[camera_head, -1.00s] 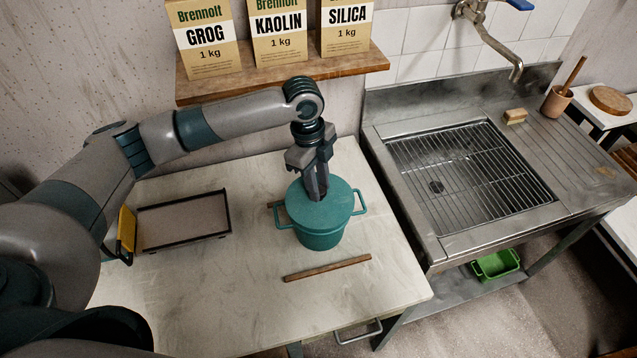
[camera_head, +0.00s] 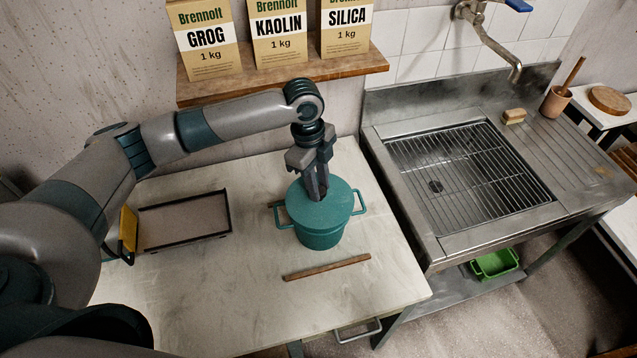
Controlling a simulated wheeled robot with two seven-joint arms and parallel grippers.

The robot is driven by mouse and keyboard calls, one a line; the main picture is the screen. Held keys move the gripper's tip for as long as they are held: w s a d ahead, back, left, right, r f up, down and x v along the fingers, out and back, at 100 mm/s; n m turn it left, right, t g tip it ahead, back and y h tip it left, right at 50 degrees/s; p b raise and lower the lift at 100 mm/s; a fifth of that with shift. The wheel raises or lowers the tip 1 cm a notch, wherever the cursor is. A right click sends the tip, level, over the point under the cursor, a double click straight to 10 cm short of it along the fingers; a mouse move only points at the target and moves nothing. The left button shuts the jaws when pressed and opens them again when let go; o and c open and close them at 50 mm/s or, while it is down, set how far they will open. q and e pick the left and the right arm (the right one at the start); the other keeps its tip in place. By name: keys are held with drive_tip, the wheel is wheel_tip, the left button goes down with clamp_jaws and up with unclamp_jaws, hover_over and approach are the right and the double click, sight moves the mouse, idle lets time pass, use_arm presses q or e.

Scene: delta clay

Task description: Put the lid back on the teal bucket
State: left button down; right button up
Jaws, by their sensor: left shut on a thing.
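The teal bucket (camera_head: 320,240) stands upright on the pale table, with a loop handle on each side. The round teal lid (camera_head: 335,207) lies over the bucket's top and looks level. From this angle I cannot tell whether it is fully seated on the rim. My left gripper (camera_head: 317,195) points straight down over the lid's middle and is shut on the lid's grip, which the fingers mostly hide. My right gripper is not in view.
A wooden stick (camera_head: 327,267) lies in front of the bucket. A black-framed tray (camera_head: 185,222) with a yellow end piece is to the left. A shelf (camera_head: 285,77) with boxes hangs behind my arm. The steel sink (camera_head: 470,175) stands right of the table.

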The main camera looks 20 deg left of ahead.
use_arm(q)
drive_tip(key=c, duration=0.9)
unclamp_jaws()
drive_tip(key=shift+r, duration=0.1)
drive_tip(key=shift+r+p, duration=1.2)
drive_tip(key=shift+p, duration=0.15)
drive_tip(key=shift+r+p, duration=0.35)
drive_tip(key=shift+r, duration=1.85)
clamp_jaws()
drive_tip(key=shift+f+b, duration=1.1)
drive_tip(key=shift+f, duration=1.9)
